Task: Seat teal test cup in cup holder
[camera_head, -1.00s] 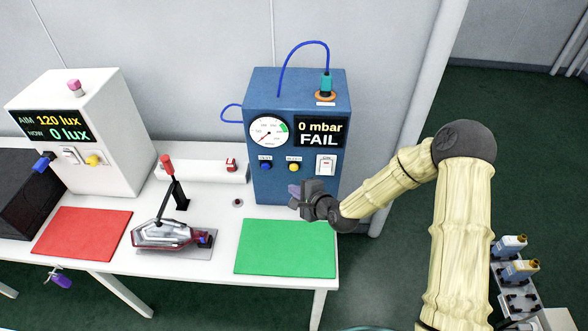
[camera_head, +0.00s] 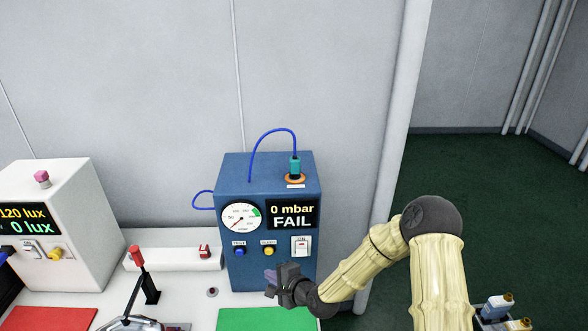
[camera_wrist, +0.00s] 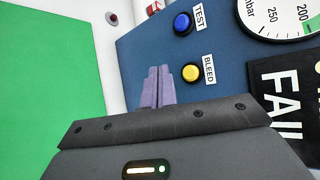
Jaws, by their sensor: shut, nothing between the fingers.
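The teal test cup (camera_head: 295,167) stands upright on top of the blue tester box (camera_head: 238,172), with a blue hose (camera_head: 268,131) running from its top. Below it is an orange-brown ring (camera_head: 295,179), the cup holder as far as I can tell; whether the cup is fully down in it is too small to tell. My gripper (camera_head: 271,276) is in front of the box's lower front, well below the cup. In the wrist view its purple fingers (camera_wrist: 158,88) are together and empty, close to the yellow BLEED button (camera_wrist: 190,73). The cup is outside the wrist view.
The box front carries a gauge (camera_head: 241,218), a display (camera_head: 292,215) reading "0 mbar FAIL", a blue TEST button (camera_head: 239,252) and a white switch (camera_head: 301,246). A green mat (camera_head: 265,319) lies below. A white lux box (camera_head: 62,215) stands left.

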